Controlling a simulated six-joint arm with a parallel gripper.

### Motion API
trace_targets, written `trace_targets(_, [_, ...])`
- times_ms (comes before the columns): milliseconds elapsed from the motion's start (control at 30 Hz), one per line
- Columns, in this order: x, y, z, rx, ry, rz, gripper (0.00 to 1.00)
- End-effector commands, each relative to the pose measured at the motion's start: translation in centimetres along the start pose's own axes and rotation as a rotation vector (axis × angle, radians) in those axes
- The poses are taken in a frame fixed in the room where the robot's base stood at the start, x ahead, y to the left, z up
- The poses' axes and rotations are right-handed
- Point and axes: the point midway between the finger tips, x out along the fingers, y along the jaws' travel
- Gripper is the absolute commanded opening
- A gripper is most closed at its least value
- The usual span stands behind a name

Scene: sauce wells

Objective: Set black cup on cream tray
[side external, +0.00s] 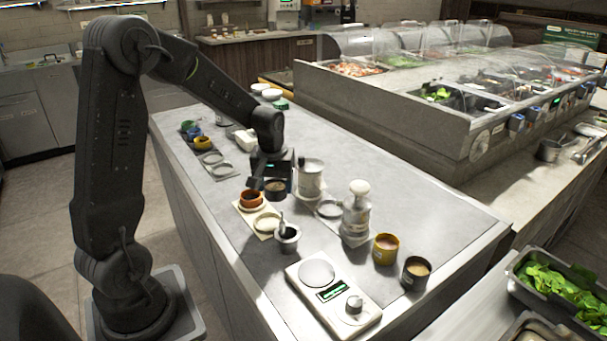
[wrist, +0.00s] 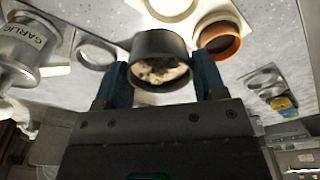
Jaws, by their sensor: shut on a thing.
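My gripper (side external: 268,181) is shut on a black cup (side external: 276,189) with pale brown contents. In the wrist view the black cup (wrist: 160,47) sits upright between the two blue fingers of my gripper (wrist: 161,76). The cream tray (side external: 241,209) lies on the counter just below and left of the held cup. An orange-brown cup (side external: 251,199) stands in its far well; its near well looks pale and empty. The tray (wrist: 190,20) and the orange-brown cup (wrist: 219,42) also show beyond the fingers in the wrist view. I cannot tell the cup's exact height above the counter.
A jar labelled garlic (wrist: 30,38) is close by; a canister (side external: 311,178) stands right of my gripper. A small pot (side external: 287,238), a white-topped dispenser (side external: 356,215), a scale (side external: 330,293), a yellow cup (side external: 386,249) and another dark cup (side external: 416,272) stand nearer the camera.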

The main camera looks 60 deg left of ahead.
Motion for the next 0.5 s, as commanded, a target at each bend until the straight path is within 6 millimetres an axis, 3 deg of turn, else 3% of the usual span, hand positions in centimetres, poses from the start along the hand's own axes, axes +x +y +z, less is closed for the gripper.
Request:
trace_targets(200, [0.4,-1.9,1.7,0.052,0.004,0.005,0.39])
trace_targets(500, [2.5,-2.1,2.1,0.057,0.001,0.004,0.39])
